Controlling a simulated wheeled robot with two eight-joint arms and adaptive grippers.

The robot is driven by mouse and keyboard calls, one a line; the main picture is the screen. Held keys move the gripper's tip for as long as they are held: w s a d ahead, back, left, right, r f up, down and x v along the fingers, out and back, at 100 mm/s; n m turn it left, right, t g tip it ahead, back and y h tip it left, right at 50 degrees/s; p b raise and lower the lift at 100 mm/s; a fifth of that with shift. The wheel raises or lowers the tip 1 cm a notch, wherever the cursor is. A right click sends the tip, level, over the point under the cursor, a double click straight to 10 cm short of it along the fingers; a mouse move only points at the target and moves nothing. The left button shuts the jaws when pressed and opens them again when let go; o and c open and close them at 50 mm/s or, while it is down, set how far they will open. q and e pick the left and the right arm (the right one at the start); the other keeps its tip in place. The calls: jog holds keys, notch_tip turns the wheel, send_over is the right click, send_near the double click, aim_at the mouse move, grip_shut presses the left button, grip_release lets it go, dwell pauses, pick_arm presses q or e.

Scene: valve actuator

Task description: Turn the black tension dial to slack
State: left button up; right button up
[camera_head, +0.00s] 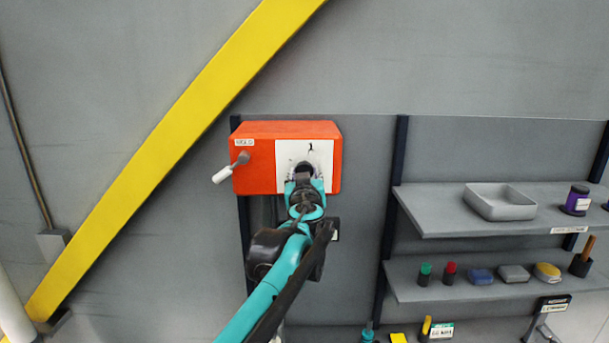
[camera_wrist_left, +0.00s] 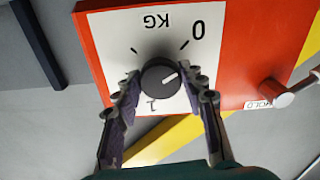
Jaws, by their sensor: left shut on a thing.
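The black tension dial (camera_head: 304,168) is on the white face plate (camera_head: 320,152) of an orange box (camera_head: 258,178) on the wall. In the left wrist view the dial (camera_wrist_left: 159,76) is round, and its pale pointer line points up and right, toward the printed 0. Upside-down KG lettering and short black ticks show around it. My left gripper (camera_head: 303,180) reaches the dial from below in the head view. In the wrist view its fingers (camera_wrist_left: 163,86) are on both sides of the dial, shut on it. The fingers and arm hide part of the plate. My right gripper is not in view.
A grey-white lever (camera_head: 230,169) sticks out at the box's left, beside a HOLD label (camera_wrist_left: 258,104). A yellow diagonal beam (camera_head: 165,145) crosses the wall at left. Shelves at right hold a grey tray (camera_head: 500,214) and several small items. The wall above the box is clear.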

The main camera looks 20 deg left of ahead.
pick_arm(q)
jog(key=shift+f+n, duration=0.1)
jog(key=shift+n, duration=0.8)
jog(key=o, duration=1.2)
jog(key=shift+c, duration=0.2)
jog(key=v, duration=1.2)
